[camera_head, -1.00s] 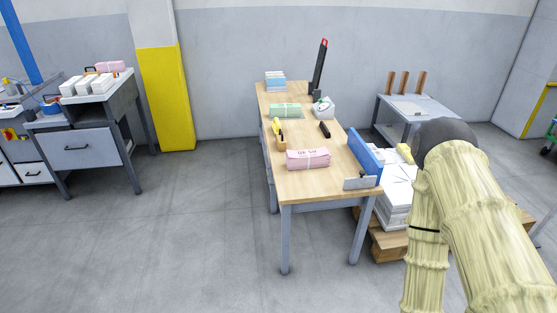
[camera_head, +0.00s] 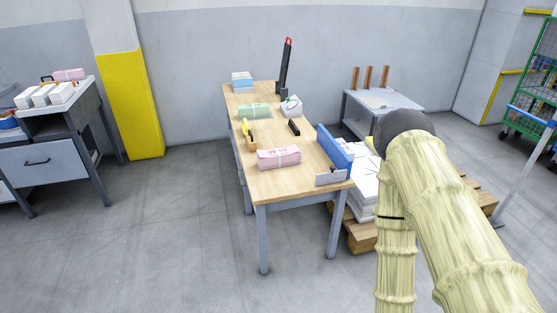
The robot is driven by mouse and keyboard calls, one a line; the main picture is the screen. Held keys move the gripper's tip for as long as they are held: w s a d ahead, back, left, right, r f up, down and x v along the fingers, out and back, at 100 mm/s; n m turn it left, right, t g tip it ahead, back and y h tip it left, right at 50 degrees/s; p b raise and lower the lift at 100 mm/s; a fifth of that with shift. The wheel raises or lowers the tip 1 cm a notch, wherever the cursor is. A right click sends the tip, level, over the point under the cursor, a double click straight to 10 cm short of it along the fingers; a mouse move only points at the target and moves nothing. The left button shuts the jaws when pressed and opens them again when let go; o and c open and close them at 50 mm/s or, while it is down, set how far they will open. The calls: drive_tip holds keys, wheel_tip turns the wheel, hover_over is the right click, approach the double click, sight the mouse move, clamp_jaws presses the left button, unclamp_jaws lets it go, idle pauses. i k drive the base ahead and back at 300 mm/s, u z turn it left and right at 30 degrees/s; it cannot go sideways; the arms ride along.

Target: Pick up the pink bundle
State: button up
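A pink bundle (camera_head: 278,158) with dark marks on top and a pale band lies near the front of a wooden-topped table (camera_head: 285,189). Another pink bundle (camera_head: 69,75) lies on the grey workbench at the far left. My arm, in a pale yellow cover, fills the lower right and is well apart from the table bundle. My gripper is not visible in this view.
The table also holds a green bundle (camera_head: 254,110), a blue-and-white stack (camera_head: 241,79), a black stapler-like item (camera_head: 294,127) and a blue upright plate (camera_head: 334,147). A pallet (camera_head: 362,237) with white paper stands right of it. Floor (camera_head: 150,240) at left is clear.

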sight(268, 159)
drive_tip(key=z, duration=0.05)
drive_tip(key=i, duration=1.15)
drive_tip(key=u, duration=0.2)
